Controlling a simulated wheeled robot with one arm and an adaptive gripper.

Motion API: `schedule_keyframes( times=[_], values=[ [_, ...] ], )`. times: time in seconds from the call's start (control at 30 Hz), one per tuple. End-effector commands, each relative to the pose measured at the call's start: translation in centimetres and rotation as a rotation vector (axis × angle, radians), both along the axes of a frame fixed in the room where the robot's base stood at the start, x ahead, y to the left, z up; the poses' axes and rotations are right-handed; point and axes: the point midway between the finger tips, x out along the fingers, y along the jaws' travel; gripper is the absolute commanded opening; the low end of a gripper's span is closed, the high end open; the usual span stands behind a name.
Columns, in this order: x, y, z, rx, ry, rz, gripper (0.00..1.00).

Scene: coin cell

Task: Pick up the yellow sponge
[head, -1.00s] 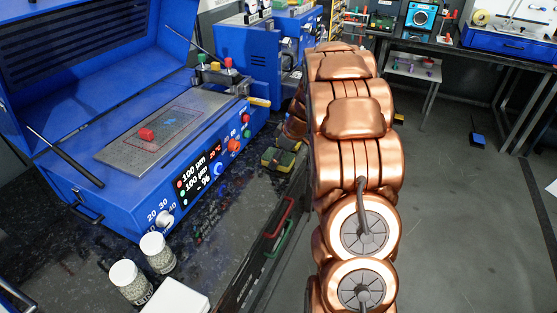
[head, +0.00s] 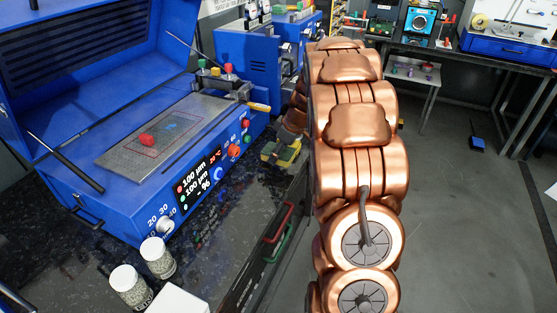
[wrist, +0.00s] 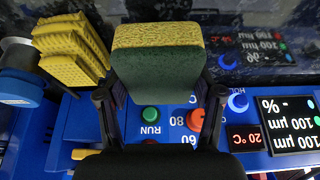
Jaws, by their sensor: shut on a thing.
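The sponge (wrist: 155,68) has a yellow layer and a dark green layer. In the wrist view it sits between the two black fingers of my gripper (wrist: 160,92), which is shut on it. In the head view the sponge (head: 289,154) shows beside the arm, by the front right corner of the blue machine. My gripper is mostly hidden there by my copper arm. I cannot tell whether the sponge touches the bench.
The blue machine (head: 128,215) with open lid, knobs and a display stands left of the sponge. A yellow ridged thing (wrist: 72,48) is close by in the wrist view. Two white-lidded jars (head: 158,258) (head: 130,288) stand on the dark bench (head: 215,240).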

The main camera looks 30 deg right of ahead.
Motion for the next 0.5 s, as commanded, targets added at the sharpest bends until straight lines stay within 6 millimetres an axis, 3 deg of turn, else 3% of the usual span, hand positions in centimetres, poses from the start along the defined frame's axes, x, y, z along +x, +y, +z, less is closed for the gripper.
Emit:
schedule_keyframes(
  times=[0.5],
  values=[
    [-4.2, 1.8, 0.2, 0.001, 0.001, -0.003, 0.52]
  ],
)
